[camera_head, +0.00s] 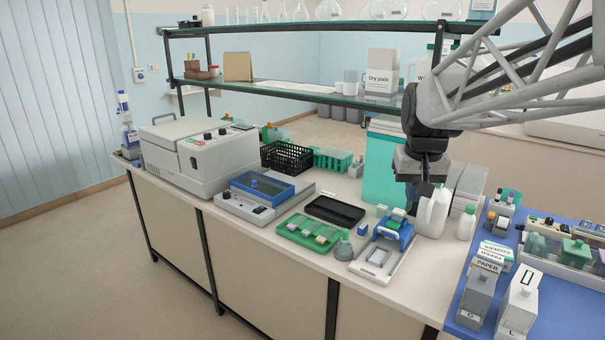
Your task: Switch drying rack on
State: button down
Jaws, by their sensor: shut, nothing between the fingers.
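A low grey unit with a blue-framed top (262,186) stands left of centre on the bench. Its front panel has small dark controls (258,209), too small to read as on or off. I take it to be the drying rack, but no label shows. My gripper (424,188) is at the right, pointing down, shut and empty. It is far from the blue-framed unit. Its tips are close to a white jug (433,215); I cannot tell if they touch.
A black tray (334,211), a green slide tray (309,233) and a blue-handled device (392,235) lie between my gripper and the unit. A black basket (286,157) is behind. A shelf (290,94) spans above. Bottles crowd the blue mat (555,318) at right.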

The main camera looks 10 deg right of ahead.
jog(key=w+d+r+m, duration=0.2)
jog(key=w+d, duration=1.1)
jog(key=d, duration=0.4)
jog(key=m+g, duration=0.1)
jog(key=m, duration=0.3)
send_over(565, 226)
jog(key=s, duration=0.1)
notch_tip(565, 226, down, 16)
jog(key=shift+s+a, duration=0.1)
jog(key=shift+a, duration=0.35)
jog(key=shift+w+d+f, duration=0.2)
jog(key=shift+f, duration=2.1)
jog(key=shift+w+d+f, duration=0.15)
jog(key=shift+w+f, duration=0.1)
jog(key=shift+f, duration=2.1)
jog(key=shift+w+d+f, duration=0.2)
jog(key=shift+f, duration=2.1)
